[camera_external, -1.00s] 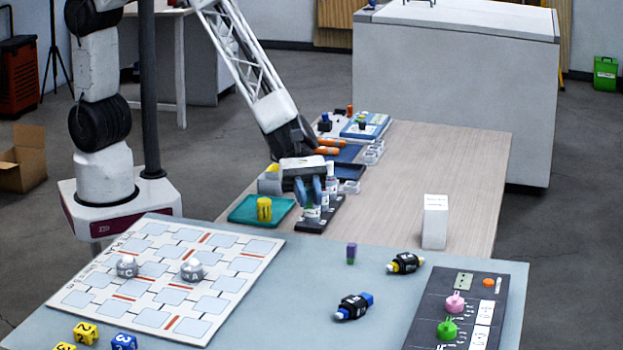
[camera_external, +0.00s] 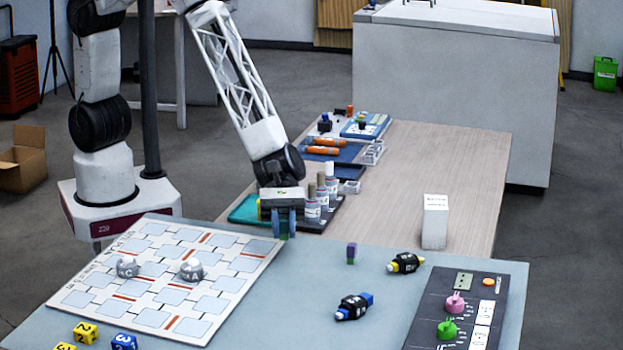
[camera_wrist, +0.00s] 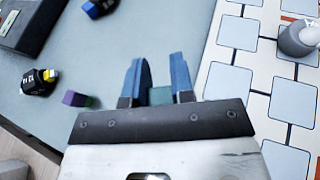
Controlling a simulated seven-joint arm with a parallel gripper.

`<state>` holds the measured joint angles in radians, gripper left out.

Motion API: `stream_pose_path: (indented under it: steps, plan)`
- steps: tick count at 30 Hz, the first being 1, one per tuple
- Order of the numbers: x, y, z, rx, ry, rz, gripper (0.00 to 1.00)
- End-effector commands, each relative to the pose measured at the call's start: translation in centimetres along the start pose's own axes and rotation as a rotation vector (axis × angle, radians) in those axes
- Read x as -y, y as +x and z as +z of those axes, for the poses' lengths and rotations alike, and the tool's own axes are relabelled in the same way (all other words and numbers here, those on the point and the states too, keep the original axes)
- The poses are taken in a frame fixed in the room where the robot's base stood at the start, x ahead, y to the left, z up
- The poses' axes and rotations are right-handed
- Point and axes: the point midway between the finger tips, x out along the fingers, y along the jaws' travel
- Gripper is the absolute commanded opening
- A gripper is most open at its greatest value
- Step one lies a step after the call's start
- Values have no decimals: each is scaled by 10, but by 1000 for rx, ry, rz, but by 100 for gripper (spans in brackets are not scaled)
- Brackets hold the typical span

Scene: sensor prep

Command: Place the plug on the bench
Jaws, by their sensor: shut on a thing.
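My gripper (camera_external: 283,222) is over the near-left part of the grey-blue bench (camera_external: 290,300), close to the board's upper right corner. Its blue fingers (camera_wrist: 159,65) are shut on a small teal-green block, apparently the plug (camera_wrist: 160,96). Only a little of it shows between the fingers; a green bit (camera_external: 284,236) shows beneath them in the external view. I cannot tell whether it touches the bench. A similar small purple and green block (camera_external: 351,253) stands on the bench to the right, and also shows in the wrist view (camera_wrist: 76,99).
A white board with grey knobs (camera_external: 190,270) fills the left. Two black connectors (camera_external: 354,307) (camera_external: 406,263) and a dark panel (camera_external: 425,310) lie to the right. Several bottles (camera_external: 331,182) and a teal tray (camera_external: 243,211) are behind my gripper. The bench's middle front is clear.

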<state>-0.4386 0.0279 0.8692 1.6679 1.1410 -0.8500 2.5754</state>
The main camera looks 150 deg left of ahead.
Motion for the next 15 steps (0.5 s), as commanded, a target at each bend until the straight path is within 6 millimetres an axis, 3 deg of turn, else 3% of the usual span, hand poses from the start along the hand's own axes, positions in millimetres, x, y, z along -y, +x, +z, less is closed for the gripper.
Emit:
stream_pose_path:
  steps: [8, 15]
  plan:
    - [-1, 2, 1, 0, 0, 0, 0]
    - [-12, 14, 4, 0, 0, 0, 0]
